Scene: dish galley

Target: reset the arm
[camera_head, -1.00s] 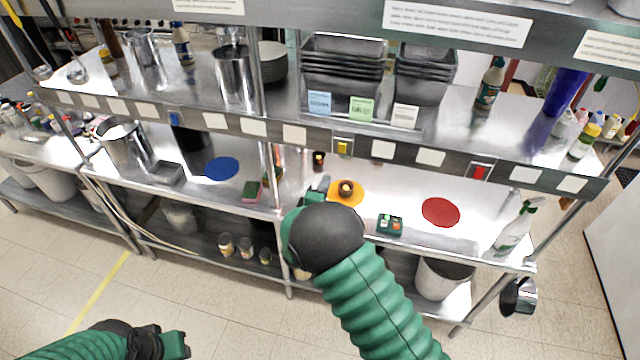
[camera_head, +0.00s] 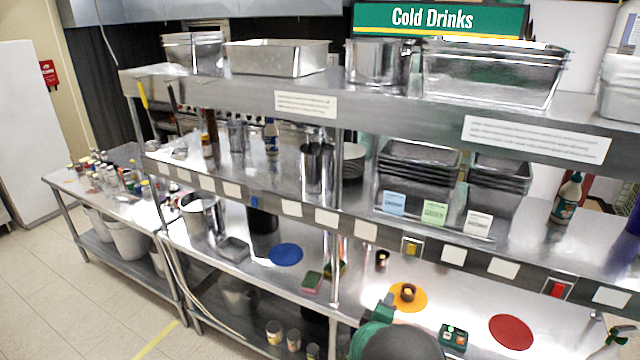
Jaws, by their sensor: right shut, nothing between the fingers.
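My right gripper (camera_head: 378,313) is at the bottom of the head view, just left of and in front of the orange disc (camera_head: 420,300) on the steel counter. Its green fingers are shut with nothing seen between them. The dark rounded wrist behind it hides part of the counter's front edge. A small dark brown object (camera_head: 407,292) stands on the orange disc, apart from the gripper. My left gripper is out of view.
A green box with buttons (camera_head: 453,338) is right of my wrist, and a red disc (camera_head: 511,332) lies beyond it. A blue disc (camera_head: 286,254) and a sponge (camera_head: 312,283) lie to the left. The shelf (camera_head: 365,231) with steel pans overhangs the counter.

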